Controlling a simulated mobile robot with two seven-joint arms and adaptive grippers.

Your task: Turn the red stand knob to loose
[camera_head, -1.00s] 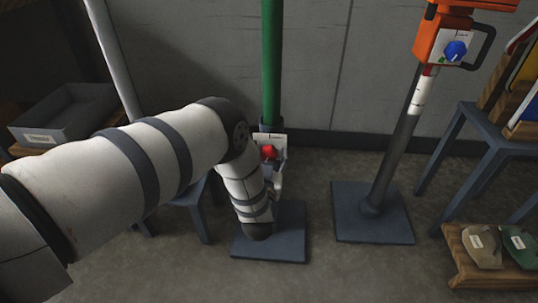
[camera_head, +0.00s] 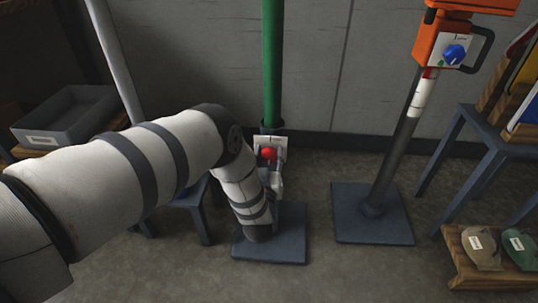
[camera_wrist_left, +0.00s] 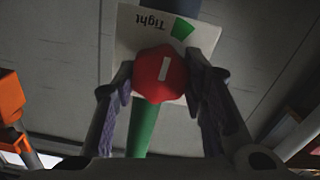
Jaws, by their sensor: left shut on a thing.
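The red stand knob (camera_head: 268,155) sits on a white plate (camera_head: 279,143) at the foot of the green pole (camera_head: 272,65). In the left wrist view the knob (camera_wrist_left: 159,74) is a faceted red knob with a white line on its face. The plate there (camera_wrist_left: 132,24) reads "Tight", upside down, beside a green wedge mark (camera_wrist_left: 182,28). My left gripper (camera_wrist_left: 160,82) is shut on the knob, one finger on each side. In the head view my left arm hides most of this gripper and part of the stand. My right gripper is not in view.
A dark base plate (camera_head: 285,246) lies under the green pole. To its right stands a grey post with an orange box, a blue knob (camera_head: 454,54) and its own base plate (camera_head: 352,232). A grey tray (camera_head: 70,122) is at left, a blue-grey table (camera_head: 490,140) at right.

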